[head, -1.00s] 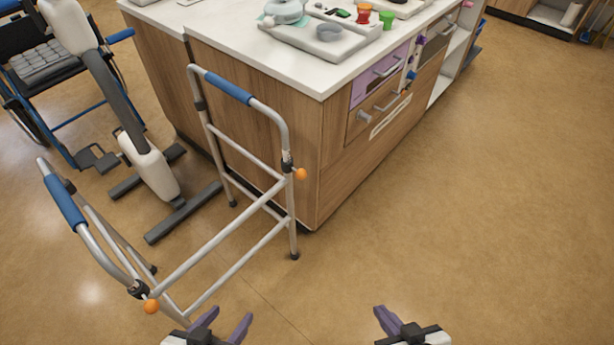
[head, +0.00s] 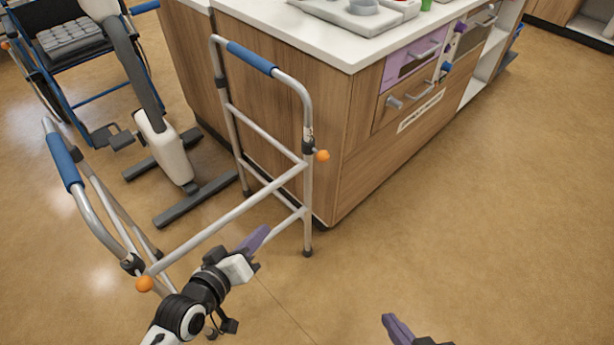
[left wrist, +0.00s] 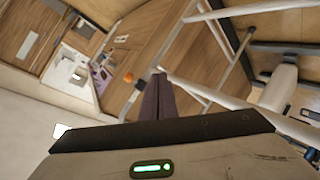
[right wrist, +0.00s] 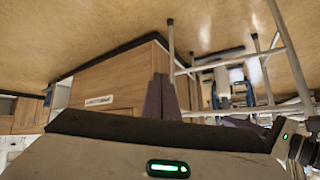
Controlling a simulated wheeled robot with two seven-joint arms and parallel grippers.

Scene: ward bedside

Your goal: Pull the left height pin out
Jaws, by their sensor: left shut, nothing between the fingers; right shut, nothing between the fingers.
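A grey walker frame (head: 215,226) with blue hand grips stands on the floor. Its left height pin has an orange knob (head: 145,284), low on the left front leg. A second orange knob (head: 322,155) is on the right leg. My left gripper (head: 258,236), with purple fingers, is shut and empty in front of the frame's lower bars, between the two knobs and apart from both. In the left wrist view, an orange knob (left wrist: 128,78) shows beyond the shut fingers (left wrist: 157,82). My right gripper (head: 390,322) is shut and empty at the bottom edge, right of the walker.
A wooden cabinet (head: 352,182) with a white top and drawers stands right behind the walker. A lift-like stand (head: 165,150) and a wheelchair (head: 75,45) are at the back left. The floor (head: 480,220) on the right is clear.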

